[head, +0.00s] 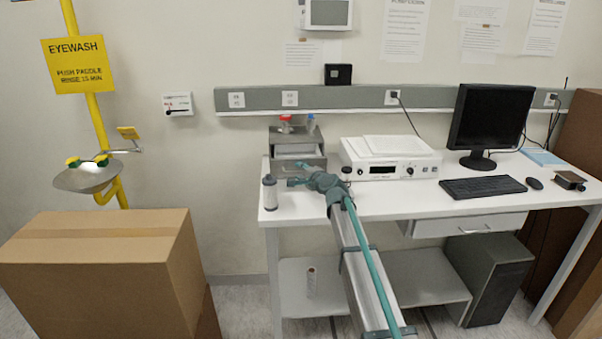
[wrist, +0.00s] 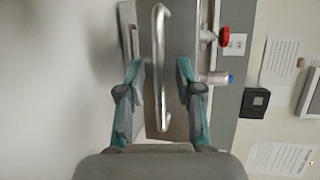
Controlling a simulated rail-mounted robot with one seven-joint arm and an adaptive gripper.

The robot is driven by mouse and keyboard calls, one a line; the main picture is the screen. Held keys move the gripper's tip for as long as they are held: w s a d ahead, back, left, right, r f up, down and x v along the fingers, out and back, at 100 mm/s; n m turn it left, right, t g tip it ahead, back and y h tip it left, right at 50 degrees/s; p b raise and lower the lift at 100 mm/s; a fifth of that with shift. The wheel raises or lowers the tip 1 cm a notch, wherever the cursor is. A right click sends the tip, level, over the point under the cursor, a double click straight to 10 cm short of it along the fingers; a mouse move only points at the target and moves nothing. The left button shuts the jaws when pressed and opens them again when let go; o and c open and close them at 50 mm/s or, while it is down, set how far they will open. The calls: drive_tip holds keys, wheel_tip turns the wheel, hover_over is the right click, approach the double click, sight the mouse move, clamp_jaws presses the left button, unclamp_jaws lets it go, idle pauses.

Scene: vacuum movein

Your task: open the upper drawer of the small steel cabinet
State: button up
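The small steel cabinet (head: 286,136) stands at the left end of the white bench. Its upper drawer (head: 318,163) appears pulled out, with a pale interior showing behind its front. In the wrist view the drawer front (wrist: 177,30) faces me, and its long bar handle (wrist: 162,50) runs up the picture. My gripper (wrist: 158,72) is open, one finger on each side of the handle with visible gaps. In the head view my gripper (head: 298,176) is just in front of the cabinet. Part of another handle (wrist: 134,40) shows to the left in the wrist view.
A dark-capped bottle (head: 270,194) stands on the bench left of my gripper. A red-topped item (head: 286,122) and a blue-topped one (head: 311,123) are on the cabinet. A white instrument (head: 385,158) stands to the right. A cardboard box (head: 100,265) fills the lower left.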

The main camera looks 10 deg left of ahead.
drive_tip(key=v, duration=1.2)
drive_tip(key=s+d+f+n+g+h, duration=0.2)
drive_tip(key=s+d+f+n+g, duration=0.15)
drive_tip(key=s+f, duration=0.8)
drive_tip(key=s+d+f+n+g+h, duration=0.1)
drive_tip(key=s+d+f+n+g, duration=0.4)
drive_tip(key=f, duration=1.1)
drive_tip(key=s+d+f+n+g+h, duration=0.2)
drive_tip(key=s+f, duration=0.8)
drive_tip(key=f, duration=0.4)
drive_tip(key=s+d+f+g+h, duration=0.1)
drive_tip(key=s+d+f+g, duration=0.2)
drive_tip(key=s, duration=1)
drive_tip(key=s+d+f+n+g+h, duration=0.1)
drive_tip(key=s+d+f+g, duration=0.2)
drive_tip(key=s+f, duration=0.6)
drive_tip(key=s+d+f+g+h, duration=0.1)
drive_tip(key=s+d+f+g, duration=0.2)
drive_tip(key=s, duration=1.6)
wheel_tip(320, 180, down, 3)
drive_tip(key=d, duration=0.3)
drive_tip(key=shift+h, duration=0.4)
